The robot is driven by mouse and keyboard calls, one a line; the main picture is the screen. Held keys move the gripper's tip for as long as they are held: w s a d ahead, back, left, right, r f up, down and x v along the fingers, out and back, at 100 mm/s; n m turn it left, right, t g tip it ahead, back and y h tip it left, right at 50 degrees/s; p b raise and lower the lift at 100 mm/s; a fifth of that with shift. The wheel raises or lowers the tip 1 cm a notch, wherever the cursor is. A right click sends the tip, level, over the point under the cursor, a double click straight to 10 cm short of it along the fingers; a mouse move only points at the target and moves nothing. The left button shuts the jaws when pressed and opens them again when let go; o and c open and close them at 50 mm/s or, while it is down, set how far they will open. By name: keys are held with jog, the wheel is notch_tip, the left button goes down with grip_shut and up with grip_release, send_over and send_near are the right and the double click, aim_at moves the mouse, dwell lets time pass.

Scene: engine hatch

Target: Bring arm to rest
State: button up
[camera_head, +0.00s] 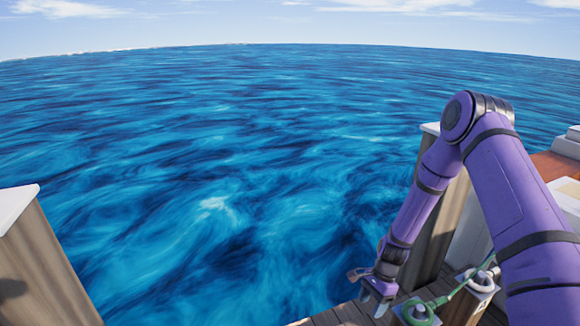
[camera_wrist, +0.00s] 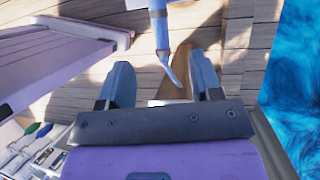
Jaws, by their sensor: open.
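My purple arm reaches in from the right in the head view and bends down at the elbow. My gripper (camera_head: 372,290) is low, above the edge of the wooden deck (camera_head: 345,314), beside a post. In the wrist view my gripper (camera_wrist: 163,85) shows its two fingers spread apart with nothing held between them. Beyond the fingers is a blue-grey tool-like thing (camera_wrist: 160,35) with a bent tip; I cannot tell what it is, and it appears apart from the fingers.
Wooden posts stand at the left (camera_head: 45,265) and behind my arm (camera_head: 440,225). A green fitting with a cord (camera_head: 418,311) lies beside my gripper. Small tools (camera_wrist: 38,145) lie at the lower left of the wrist view. Open water (camera_head: 220,170) fills the middle.

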notch_tip(320, 180, up, 35)
jog(key=d+n+t+h, duration=0.2)
jog(key=n+t+h, duration=0.15)
jog(key=n, duration=0.35)
jog(key=s+r+n+t, duration=0.2)
jog(key=s+r+n, duration=0.1)
jog(key=s+r, duration=0.6)
jog(key=s+r+n+t, duration=0.3)
jog(key=s+r, duration=0.7)
jog(key=s, duration=0.5)
jog(key=shift+s+r+n, duration=0.2)
jog(key=shift+r+n, duration=0.05)
jog(key=shift+n, duration=0.45)
